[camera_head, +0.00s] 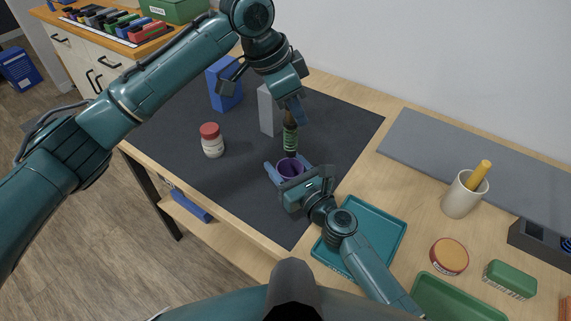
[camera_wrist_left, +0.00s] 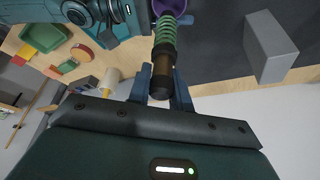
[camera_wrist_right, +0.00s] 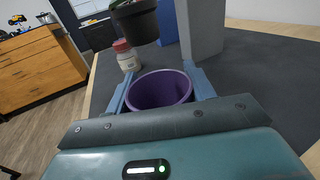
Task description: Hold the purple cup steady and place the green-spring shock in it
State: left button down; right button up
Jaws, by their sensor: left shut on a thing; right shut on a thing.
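The purple cup (camera_head: 290,168) stands upright on the dark mat (camera_head: 240,188). My right gripper (camera_head: 284,176) is shut around it; the right wrist view shows the cup (camera_wrist_right: 160,90) between the two blue fingers, its visible inside empty. The green-spring shock (camera_head: 290,140) hangs roughly upright just above the cup. My left gripper (camera_head: 291,112) is shut on its dark upper end. In the left wrist view, the shock's green spring (camera_wrist_left: 166,32) points toward the cup (camera_wrist_left: 170,6), which is partly cut off. Whether the shock's lower tip is inside the rim is unclear.
A grey block (camera_head: 268,110) and a blue block (camera_head: 224,84) stand behind the cup. A white jar with a red lid (camera_head: 212,140) stands left. A teal tray (camera_head: 386,232) lies to the right. The mat's left front is clear.

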aim_at(295, 131)
pick_arm(q)
jog(key=shift+f, duration=2.85)
jog(key=c, duration=1.2)
grip_release()
jog(key=v, duration=1.2)
